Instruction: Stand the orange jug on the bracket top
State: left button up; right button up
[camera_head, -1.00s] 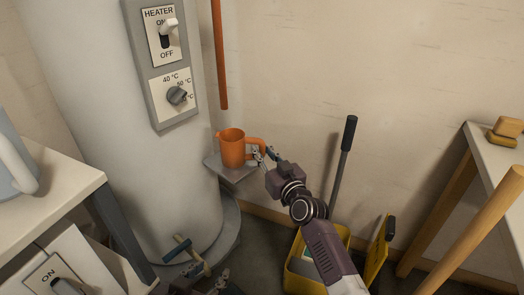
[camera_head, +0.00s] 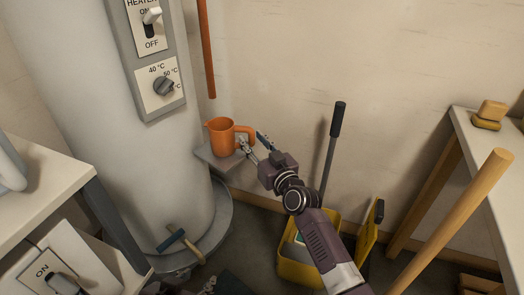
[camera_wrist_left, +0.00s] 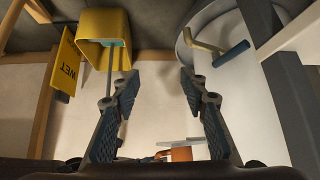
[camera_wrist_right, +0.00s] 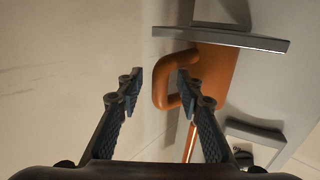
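The orange jug (camera_head: 222,140) stands upright on the grey bracket top (camera_head: 226,163) beside the heater tank, its handle toward the right. In the right wrist view the jug (camera_wrist_right: 213,75) appears upside down, its base against the bracket (camera_wrist_right: 218,38). My right gripper (camera_head: 254,142) is at the handle. In the right wrist view its fingers (camera_wrist_right: 158,85) are apart, one on each side of the handle's outer bar, with a visible gap. My left gripper is mostly below the head view; the left wrist view shows its fingers (camera_wrist_left: 158,85) open and empty.
The tank (camera_head: 110,110) rises left of the bracket, with an orange pipe (camera_head: 206,50) above. A yellow bucket (camera_head: 300,268) stands below my right arm. Shelves (camera_head: 45,190) stand left, a table (camera_head: 490,160) right.

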jog(key=shift+p+v, duration=0.45)
jog(key=shift+v, duration=0.3)
jog(key=shift+p+v, duration=0.55)
jog(key=shift+v, duration=0.45)
jog(key=shift+s+d+p, duration=0.2)
jog(key=shift+s+p, duration=0.1)
jog(key=shift+s, duration=0.05)
jog(key=shift+s+d+r+p, duration=0.1)
jog(key=shift+s+d+p, duration=0.25)
jog(key=shift+s, duration=0.3)
pick_arm(q)
jog(key=s+a+f+g+y+p, duration=0.1)
jog(key=s+a+f+g, duration=0.2)
jog(key=s, duration=0.6)
notch_tip(320, 180, down, 3)
jog(key=shift+f+g+p, duration=0.1)
jog(key=shift+g+p, duration=0.2)
jog(key=shift+g, duration=0.7)
pick_arm(e)
jog(key=s+d, duration=0.6)
jog(key=d, duration=0.2)
pick_arm(q)
jog(key=shift+d, duration=0.1)
